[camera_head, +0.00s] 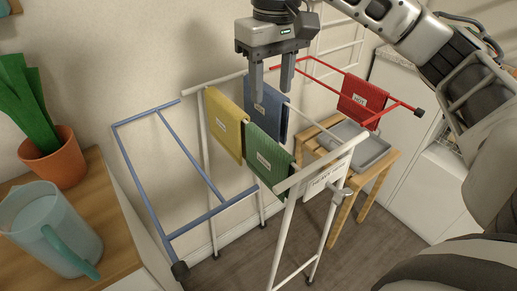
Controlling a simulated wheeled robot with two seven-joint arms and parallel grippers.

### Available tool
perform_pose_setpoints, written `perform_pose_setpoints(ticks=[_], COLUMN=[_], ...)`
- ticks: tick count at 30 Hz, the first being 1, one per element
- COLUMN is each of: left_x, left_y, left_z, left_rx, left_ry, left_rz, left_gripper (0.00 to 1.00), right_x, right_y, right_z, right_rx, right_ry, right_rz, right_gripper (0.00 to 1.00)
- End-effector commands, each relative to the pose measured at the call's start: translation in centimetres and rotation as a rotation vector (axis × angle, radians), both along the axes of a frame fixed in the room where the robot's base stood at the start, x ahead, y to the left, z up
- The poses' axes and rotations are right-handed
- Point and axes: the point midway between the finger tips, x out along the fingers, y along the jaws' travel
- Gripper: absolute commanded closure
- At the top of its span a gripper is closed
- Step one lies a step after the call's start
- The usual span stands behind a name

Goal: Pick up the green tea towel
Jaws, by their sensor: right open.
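The green tea towel (267,157) hangs over a bar of the white drying rack, in front of the blue towel and to the right of the yellow one. It has a small pale label. My right gripper (271,88) is open, pointing down with its two fingers above the towels. Its fingertips are over the blue towel (268,107) in the picture, and the green towel is below them. Nothing is between the fingers that I can make out. My left gripper is not in view.
A yellow towel (223,122) hangs on the left, a red towel (361,99) on the right wing. The rack has a blue side frame (196,221). A wooden stool with a grey tray (354,147) stands behind. A jug (50,229) and potted plant (55,158) stand left.

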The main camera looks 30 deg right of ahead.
Motion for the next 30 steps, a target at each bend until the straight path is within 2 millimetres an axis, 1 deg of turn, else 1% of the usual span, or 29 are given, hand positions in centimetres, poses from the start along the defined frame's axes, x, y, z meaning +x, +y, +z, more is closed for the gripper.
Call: perform_pose_setpoints(ticks=[2,5,9,10,12,15,18,23,27,30], left_x=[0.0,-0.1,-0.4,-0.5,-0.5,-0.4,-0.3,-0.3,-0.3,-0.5], left_y=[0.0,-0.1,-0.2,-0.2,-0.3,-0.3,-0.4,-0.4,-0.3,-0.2], left_z=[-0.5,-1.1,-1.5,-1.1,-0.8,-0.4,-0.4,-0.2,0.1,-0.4], left_rx=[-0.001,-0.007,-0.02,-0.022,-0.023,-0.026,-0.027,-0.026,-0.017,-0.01], left_ry=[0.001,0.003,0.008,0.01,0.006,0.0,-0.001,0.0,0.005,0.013], left_rz=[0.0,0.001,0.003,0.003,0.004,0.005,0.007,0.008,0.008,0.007], left_gripper=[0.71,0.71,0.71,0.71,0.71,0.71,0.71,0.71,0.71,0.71], right_x=[0.0,-0.1,-0.1,-0.1,-0.1,0.0,-0.1,-0.1,-0.1,0.0], right_y=[-0.5,-0.4,-0.3,-0.4,-0.4,-0.3,-0.3,-0.2,0.1,0.1], right_z=[-0.8,-2.8,-5.8,-6.2,-7.5,-9.0,-10.0,-10.9,-12.9,-14.4], right_rx=[-0.019,-0.019,-0.016,-0.018,-0.018,-0.016,-0.016,-0.016,-0.015,-0.015], right_ry=[-0.001,0.002,0.002,0.003,0.002,-0.001,-0.002,0.0,0.002,0.0], right_rz=[0.006,0.008,0.008,0.008,0.007,0.006,0.007,0.007,0.007,0.007], right_gripper=[0.55,0.55,0.55,0.55,0.55,0.55,0.55,0.55,0.55,0.55])
